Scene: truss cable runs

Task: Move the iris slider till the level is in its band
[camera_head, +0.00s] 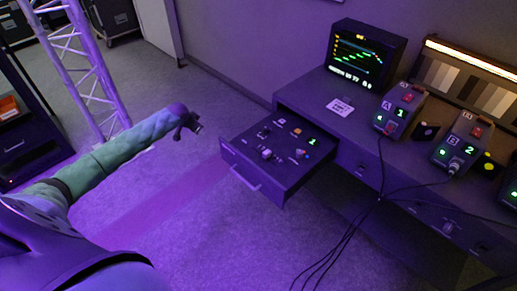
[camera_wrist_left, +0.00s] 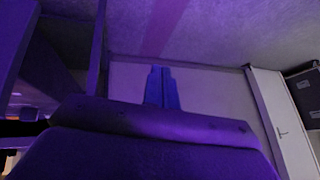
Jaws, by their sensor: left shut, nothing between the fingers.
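An open drawer (camera_head: 244,167) sticks out of the desk, with a control panel on top carrying small knobs, coloured buttons and a green lit digit. A pale knob (camera_head: 266,153) stands near its middle; I cannot tell for sure if it is the iris slider. My right gripper is not in view.
Two boxes with lit digits, one marked 1 (camera_head: 401,108) and one marked 2 (camera_head: 459,143), stand on the desk. Black cables (camera_head: 378,190) hang down in front. A truss (camera_head: 88,70) stands at the back left. The floor left of the drawer is clear.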

